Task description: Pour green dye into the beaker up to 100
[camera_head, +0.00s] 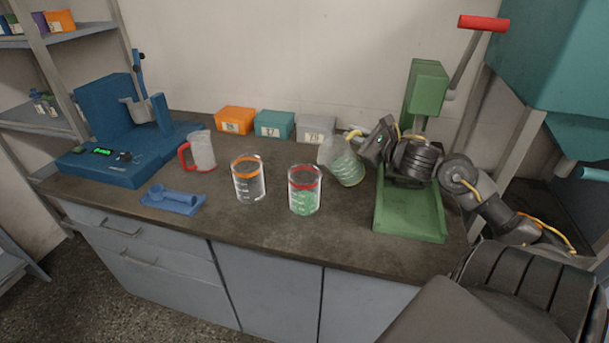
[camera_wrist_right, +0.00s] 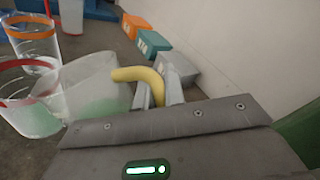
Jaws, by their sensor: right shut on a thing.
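My right gripper (camera_head: 364,143) is shut on the yellow handle (camera_wrist_right: 138,75) of a clear jug (camera_head: 341,164). The jug is tilted, holds green dye, and is just right of the red-rimmed beaker (camera_head: 304,190). That beaker stands upright on the counter with green content in it. An orange-rimmed beaker (camera_head: 248,180) to its left looks empty. In the wrist view the jug (camera_wrist_right: 92,88) partly overlaps the red-rimmed beaker (camera_wrist_right: 28,105). I cannot see a stream, and the beaker's marks are too small to read. My left gripper is not in view.
A jug with a red handle (camera_head: 202,151) and a blue tray-like piece (camera_head: 172,200) are further left. A blue machine (camera_head: 110,160) stands at the far left. Orange (camera_head: 235,120), teal (camera_head: 275,125) and grey (camera_head: 316,129) boxes line the wall. A green press (camera_head: 410,215) stands at right.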

